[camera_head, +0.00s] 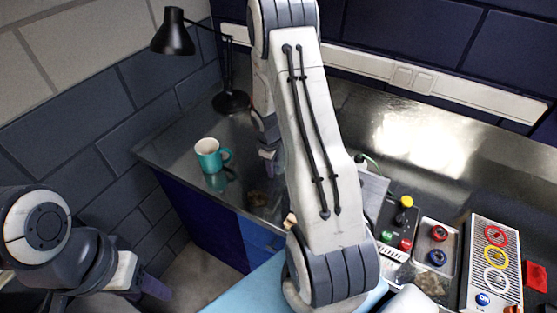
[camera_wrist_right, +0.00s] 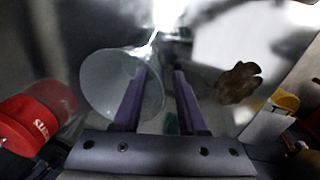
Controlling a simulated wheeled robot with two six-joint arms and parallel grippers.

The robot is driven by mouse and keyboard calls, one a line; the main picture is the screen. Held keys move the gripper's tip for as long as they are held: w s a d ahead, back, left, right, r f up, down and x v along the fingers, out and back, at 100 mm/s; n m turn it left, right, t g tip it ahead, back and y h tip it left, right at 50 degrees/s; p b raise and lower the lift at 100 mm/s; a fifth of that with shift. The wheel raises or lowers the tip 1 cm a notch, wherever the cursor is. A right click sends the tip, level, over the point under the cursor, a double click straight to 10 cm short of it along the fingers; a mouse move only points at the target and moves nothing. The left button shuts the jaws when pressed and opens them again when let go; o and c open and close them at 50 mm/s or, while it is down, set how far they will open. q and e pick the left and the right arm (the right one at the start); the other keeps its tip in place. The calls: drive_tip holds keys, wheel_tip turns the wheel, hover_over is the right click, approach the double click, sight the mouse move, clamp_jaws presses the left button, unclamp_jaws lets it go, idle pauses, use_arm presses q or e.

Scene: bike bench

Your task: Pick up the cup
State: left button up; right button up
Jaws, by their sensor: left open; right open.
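The cup (camera_head: 210,155) is a teal mug with a pale inside. It stands upright near the left end of the metal bench in the head view, its handle toward the right. My right gripper (camera_head: 268,156) is to the right of the cup, apart from it and partly hidden by my right arm. In the right wrist view its two purple fingers (camera_wrist_right: 158,92) are apart. A grey, round, see-through-looking shape (camera_wrist_right: 108,84) shows by the left finger; I cannot tell whether it is the cup. My left gripper (camera_head: 140,285) is low at the left, off the bench.
A black desk lamp (camera_head: 232,102) stands behind the cup. A red object (camera_wrist_right: 30,122) is at the wrist view's left. Control boxes (camera_head: 493,262) fill the bench's right.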

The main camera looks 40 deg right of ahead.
drive_tip(key=shift+f, duration=0.4)
clamp_jaws()
